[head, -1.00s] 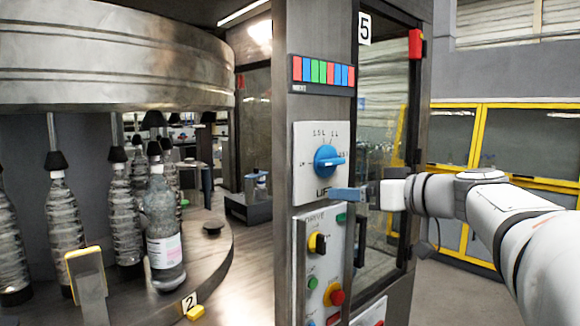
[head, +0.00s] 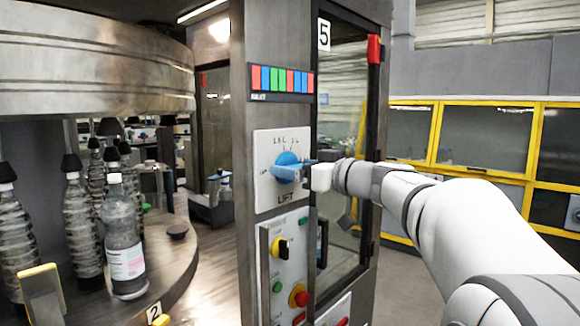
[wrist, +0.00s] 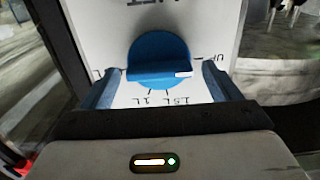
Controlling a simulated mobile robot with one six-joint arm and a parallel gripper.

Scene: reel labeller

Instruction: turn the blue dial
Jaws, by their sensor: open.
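The blue dial (head: 287,166) sits on a white plate (head: 262,196) marked LIFT on the machine's post. In the wrist view the blue dial (wrist: 158,55) shows a raised grip bar with a white mark at its right end. My gripper (head: 290,171) is at the dial in the head view, partly covering it. In the wrist view my gripper (wrist: 160,88) is open, with one blue finger on each side of the dial bar. Gaps show between the fingers and the bar. How deep the fingertips reach is hard to tell.
Below is the drive panel (head: 285,262) with a yellow-black switch (head: 280,249) and a red knob (head: 298,296). A strip of coloured blocks (head: 282,79) is above. A glass door (head: 340,150) stands right of the post. Bottles (head: 122,240) stand on the carousel at left.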

